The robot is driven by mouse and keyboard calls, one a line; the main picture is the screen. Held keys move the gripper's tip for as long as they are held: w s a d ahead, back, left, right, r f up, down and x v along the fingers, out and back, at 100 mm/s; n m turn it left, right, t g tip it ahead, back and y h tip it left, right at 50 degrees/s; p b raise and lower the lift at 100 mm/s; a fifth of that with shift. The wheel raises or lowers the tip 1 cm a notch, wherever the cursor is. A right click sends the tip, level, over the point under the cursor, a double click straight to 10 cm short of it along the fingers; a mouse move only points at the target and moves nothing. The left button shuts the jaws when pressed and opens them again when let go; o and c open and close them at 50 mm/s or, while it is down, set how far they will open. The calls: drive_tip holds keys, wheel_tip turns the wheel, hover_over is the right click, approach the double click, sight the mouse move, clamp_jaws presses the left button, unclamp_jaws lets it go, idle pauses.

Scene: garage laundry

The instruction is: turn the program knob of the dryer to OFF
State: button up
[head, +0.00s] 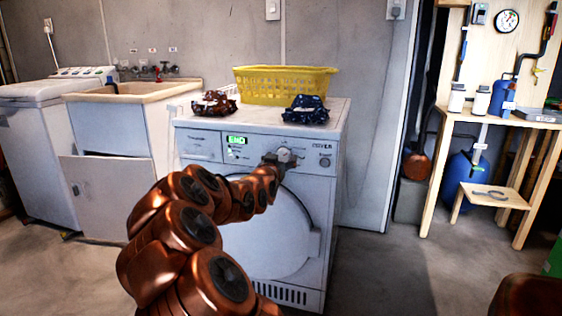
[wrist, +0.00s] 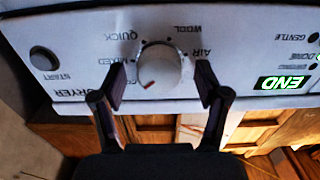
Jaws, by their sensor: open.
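The white dryer (head: 255,235) stands in the middle of the head view, its front panel facing me. Its round white program knob (wrist: 160,66) is in the wrist view, which shows the panel upside down. The knob's red mark points down and slightly left in that picture. Labels WOOL, AIR, QUICK and MIXED are around it; one starting with CO is partly covered by a finger. I cannot make out an OFF label. My gripper (wrist: 160,78) is open, with one fingertip on each side of the knob, apparently apart from it. The head view shows my gripper (head: 281,158) at the panel.
The green END display (wrist: 286,83) is lit, and a START button (wrist: 44,58) is on the panel. A yellow basket (head: 285,86) and two folded cloths, one red-brown (head: 214,103) and one dark blue (head: 305,109), sit on the dryer. A sink (head: 130,92) and a wooden workbench (head: 500,118) flank it.

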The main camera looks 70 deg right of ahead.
drive_tip(key=c, duration=1.2)
drive_tip(key=shift+o, duration=0.2)
drive_tip(key=shift+n+p, duration=0.3)
drive_tip(key=shift+p, duration=0.4)
drive_tip(key=shift+r+n+p, duration=0.1)
drive_tip(key=shift+n+p, duration=0.4)
drive_tip(key=shift+p, duration=0.55)
drive_tip(key=n+p, duration=0.2)
drive_tip(key=p, duration=0.1)
drive_tip(key=shift+r, duration=0.1)
drive_tip(key=n+p, duration=0.2)
drive_tip(key=n, duration=0.1)
drive_tip(key=shift+s, duration=0.1)
drive_tip(key=shift+f+n+p, duration=0.25)
drive_tip(key=shift+n+p, duration=0.5)
drive_tip(key=shift+n, duration=0.95)
